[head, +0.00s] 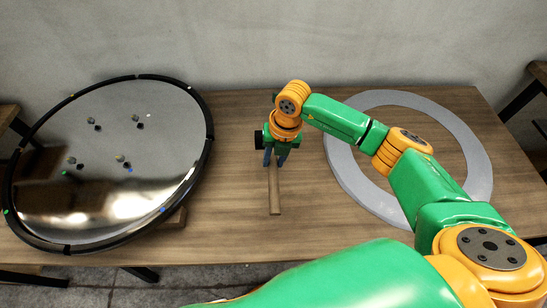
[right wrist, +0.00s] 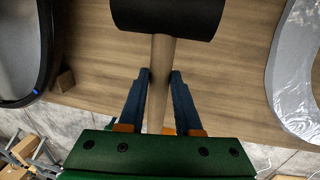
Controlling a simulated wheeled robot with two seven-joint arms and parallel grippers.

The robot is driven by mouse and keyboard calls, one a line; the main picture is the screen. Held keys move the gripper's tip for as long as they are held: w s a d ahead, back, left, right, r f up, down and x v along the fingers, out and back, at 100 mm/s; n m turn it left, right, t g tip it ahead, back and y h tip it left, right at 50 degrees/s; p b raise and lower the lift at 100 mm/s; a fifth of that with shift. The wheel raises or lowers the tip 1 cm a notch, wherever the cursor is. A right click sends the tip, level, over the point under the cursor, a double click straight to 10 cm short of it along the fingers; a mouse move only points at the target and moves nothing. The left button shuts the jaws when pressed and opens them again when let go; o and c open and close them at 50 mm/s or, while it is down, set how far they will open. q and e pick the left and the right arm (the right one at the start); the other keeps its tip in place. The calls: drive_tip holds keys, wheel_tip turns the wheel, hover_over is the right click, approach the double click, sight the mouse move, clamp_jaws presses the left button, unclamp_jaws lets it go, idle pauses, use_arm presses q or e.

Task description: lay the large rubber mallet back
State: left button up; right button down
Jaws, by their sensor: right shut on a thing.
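The large rubber mallet has a black cylindrical head and a pale wooden handle (head: 274,195). In the head view it is at the middle of the table, its handle pointing to the front edge and its head mostly hidden behind my right gripper (head: 276,158). In the right wrist view the black head (right wrist: 168,16) is at the top, and the handle runs down between the blue fingers of my right gripper (right wrist: 161,76). The fingers are closed on the handle just below the head. Whether the mallet touches the table is unclear. My left gripper is not in view.
A wooden table (head: 235,225) carries a round, black-rimmed, shiny disc (head: 110,160) on the left, tilted and with small pieces on it. A flat grey ring (head: 345,175) lies on the right, partly under my right arm. The wood around the mallet is clear.

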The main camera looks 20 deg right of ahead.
wheel_tip(320, 180, down, 9)
drive_tip(key=b, duration=0.7)
drive_tip(key=c, duration=0.5)
unclamp_jaws()
drive_tip(key=shift+r, duration=0.1)
drive_tip(key=r, duration=0.4)
drive_tip(key=d+r, duration=0.1)
drive_tip(key=r, duration=0.2)
drive_tip(key=shift+s, duration=0.25)
